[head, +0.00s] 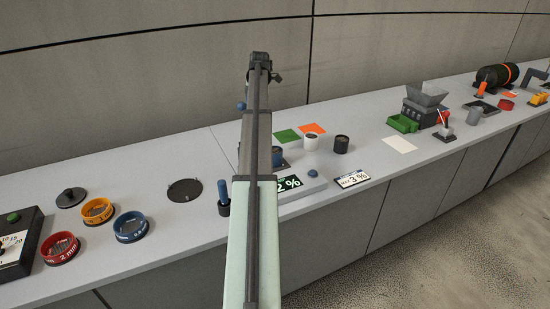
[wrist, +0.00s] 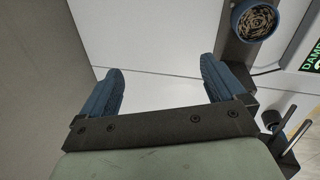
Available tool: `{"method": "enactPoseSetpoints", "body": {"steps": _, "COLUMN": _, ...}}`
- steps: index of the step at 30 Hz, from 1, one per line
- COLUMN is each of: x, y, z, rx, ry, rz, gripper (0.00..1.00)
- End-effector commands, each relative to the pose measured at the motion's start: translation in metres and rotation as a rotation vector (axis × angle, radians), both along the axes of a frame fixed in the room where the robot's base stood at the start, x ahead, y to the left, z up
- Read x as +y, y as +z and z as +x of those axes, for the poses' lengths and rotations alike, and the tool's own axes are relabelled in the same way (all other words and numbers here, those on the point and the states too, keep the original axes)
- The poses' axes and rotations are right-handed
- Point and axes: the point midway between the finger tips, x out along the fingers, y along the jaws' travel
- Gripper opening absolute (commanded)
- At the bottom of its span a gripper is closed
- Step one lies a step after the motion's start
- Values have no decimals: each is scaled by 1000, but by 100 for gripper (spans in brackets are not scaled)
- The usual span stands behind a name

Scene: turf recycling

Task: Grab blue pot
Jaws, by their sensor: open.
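The blue pot (wrist: 237,22) shows at the top right of the wrist view, cut by the frame edge. It is round with a blue rim and is filled with brown granular material. It sits on a dark base beside a display unit. In the head view my arm partly hides what looks like the pot (head: 280,160). My gripper (wrist: 161,65) is open and empty, its two blue ridged fingers spread over pale surface. The pot lies beyond and to the right of the right finger, apart from it. My arm largely hides the gripper in the head view.
A moisture display unit (head: 289,184) stands by the pot. White (head: 311,139) and black (head: 341,144) cups stand to its right. Coloured sieves (head: 98,210) lie left. A hopper machine (head: 424,103) stands further right. The wall rises behind the bench.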

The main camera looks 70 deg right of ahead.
Motion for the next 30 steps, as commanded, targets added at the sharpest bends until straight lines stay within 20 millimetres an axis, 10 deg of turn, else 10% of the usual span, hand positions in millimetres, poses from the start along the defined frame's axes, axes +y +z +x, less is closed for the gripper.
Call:
{"method": "enactPoseSetpoints", "body": {"steps": 4, "x": 24, "y": -12, "z": -68, "rx": 62, "ry": 40, "rz": 93, "gripper": 97}}
{"method": "enactPoseSetpoints", "body": {"steps": 9, "x": 59, "y": -33, "z": -105, "rx": 159, "ry": 48, "rz": 165, "gripper": 97}}
{"method": "enactPoseSetpoints", "body": {"steps": 30, "x": 68, "y": -119, "z": -114, "rx": 193, "ry": 44, "rz": 186, "gripper": 97}}
